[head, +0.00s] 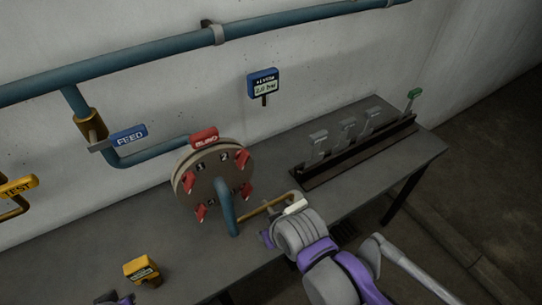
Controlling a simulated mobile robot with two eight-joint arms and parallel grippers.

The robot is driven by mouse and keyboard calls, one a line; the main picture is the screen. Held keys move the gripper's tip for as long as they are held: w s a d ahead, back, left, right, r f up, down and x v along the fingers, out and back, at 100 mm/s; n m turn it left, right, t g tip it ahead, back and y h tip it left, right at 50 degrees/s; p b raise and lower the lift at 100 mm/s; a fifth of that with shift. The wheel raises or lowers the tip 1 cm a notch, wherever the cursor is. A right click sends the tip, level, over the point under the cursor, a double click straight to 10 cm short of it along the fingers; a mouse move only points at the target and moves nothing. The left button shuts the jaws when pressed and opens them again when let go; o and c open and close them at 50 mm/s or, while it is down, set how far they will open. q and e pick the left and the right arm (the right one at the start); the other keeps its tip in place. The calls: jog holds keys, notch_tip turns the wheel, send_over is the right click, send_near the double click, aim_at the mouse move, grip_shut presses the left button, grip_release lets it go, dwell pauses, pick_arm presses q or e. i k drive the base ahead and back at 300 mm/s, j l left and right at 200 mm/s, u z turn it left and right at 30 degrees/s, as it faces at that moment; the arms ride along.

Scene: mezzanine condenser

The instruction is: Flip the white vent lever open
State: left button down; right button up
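The white vent lever (295,207) shows at the end of a thin brass pipe (262,209), which runs right from the blue upright pipe in front of the round flange. My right arm comes in from the bottom right. Its grey and purple wrist is just below the lever in the picture and hides part of that area. A small purple part of my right gripper (267,238) shows at its left side. I cannot tell whether it touches the lever or how its fingers stand. Only a dark and purple tip of my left gripper (115,299) shows at the bottom edge.
The round flange (206,175) with several red clamps stands on the grey bench (85,245). A red-tagged handle (203,136) is above it. A blue FEED handle (128,137), yellow TEST handle (18,186) and yellow block (141,269) are left. A rack (360,154) stands back right.

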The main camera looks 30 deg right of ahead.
aim_at(299, 206)
jog(key=z, duration=1.4)
